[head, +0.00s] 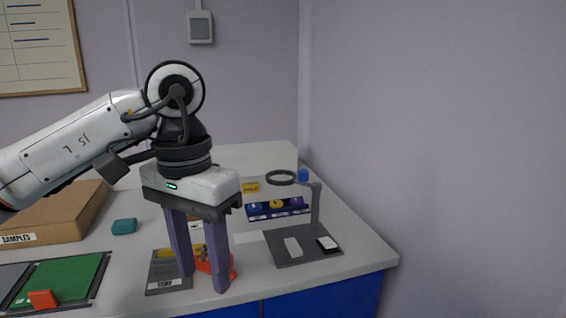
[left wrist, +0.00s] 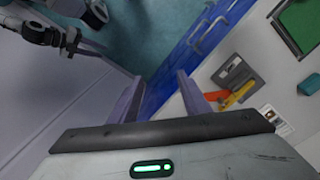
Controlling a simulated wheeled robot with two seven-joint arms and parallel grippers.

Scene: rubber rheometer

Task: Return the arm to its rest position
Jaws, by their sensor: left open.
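My left arm comes in from the left in the head view. Its gripper (head: 202,270) points down over the front part of the bench, with two purple fingers spread apart and nothing between them. In the left wrist view the fingers of my left gripper (left wrist: 156,92) are also apart, with the bench edge and blue drawer fronts beyond them. Behind the fingers in the head view is an orange-red object (head: 229,268), partly hidden, next to a grey plate with a label (head: 168,284).
A grey stand with a ring (head: 315,208) is at the right of the bench. A cardboard SAMPLES box (head: 75,212), a teal block (head: 124,226) and a green mat (head: 62,278) with an orange piece (head: 42,299) lie left. A wall stands right of the bench.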

